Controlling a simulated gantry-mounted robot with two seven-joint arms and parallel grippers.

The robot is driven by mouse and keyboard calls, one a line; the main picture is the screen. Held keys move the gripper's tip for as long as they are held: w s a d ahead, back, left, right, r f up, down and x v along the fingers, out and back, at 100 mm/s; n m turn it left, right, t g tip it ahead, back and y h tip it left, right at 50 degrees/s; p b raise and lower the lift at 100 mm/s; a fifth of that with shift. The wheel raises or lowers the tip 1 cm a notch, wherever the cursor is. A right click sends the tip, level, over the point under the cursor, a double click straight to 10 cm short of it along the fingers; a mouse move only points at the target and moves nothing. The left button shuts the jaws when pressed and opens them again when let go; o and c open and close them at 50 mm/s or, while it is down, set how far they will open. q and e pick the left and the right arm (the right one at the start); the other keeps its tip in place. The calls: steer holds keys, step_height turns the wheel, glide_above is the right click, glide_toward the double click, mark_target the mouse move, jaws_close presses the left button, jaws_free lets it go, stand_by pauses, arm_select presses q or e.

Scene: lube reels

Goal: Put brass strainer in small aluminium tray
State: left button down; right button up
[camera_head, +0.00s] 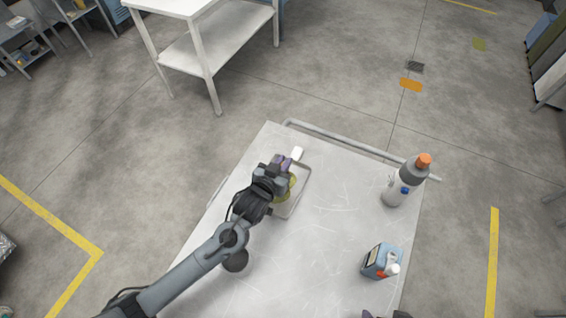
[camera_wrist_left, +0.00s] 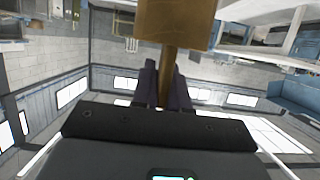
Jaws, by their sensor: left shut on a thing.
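My left gripper (camera_head: 284,166) reaches over the small aluminium tray (camera_head: 304,178) at the upper left of the table. In the left wrist view its two dark fingers (camera_wrist_left: 162,85) are shut on the stem of the brass strainer (camera_wrist_left: 174,22), whose brass-coloured body is beyond the fingertips. In the head view the gripper hides most of the strainer and part of the tray. Yellow-green shows inside the tray's outline beside the gripper; I cannot tell whether it touches the tray floor. Only dark tips of my right gripper (camera_head: 382,314) show at the bottom edge.
A grey bottle with an orange cap (camera_head: 393,190) stands at the table's right edge. A blue-grey can (camera_head: 382,262) stands nearer, at the right. A small white thing (camera_head: 297,153) is beside the tray's far edge. The middle of the table (camera_head: 320,235) is clear.

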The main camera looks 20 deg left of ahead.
arm_select(q)
steer(key=c, duration=1.1)
jaws_free()
steer(key=shift+f, duration=0.15)
steer(key=shift+c, duration=0.2)
arm_select(e)
steer(key=shift+d, duration=0.15)
arm_select(q)
steer(key=shift+s+r, duration=0.2)
steer(key=shift+r, duration=0.05)
steer(key=v, duration=1.1)
steer(key=shift+s+p, duration=0.3)
steer(key=shift+p, duration=0.05)
arm_select(e)
steer(key=shift+r, duration=0.35)
arm_select(q)
steer(key=shift+r, duration=0.2)
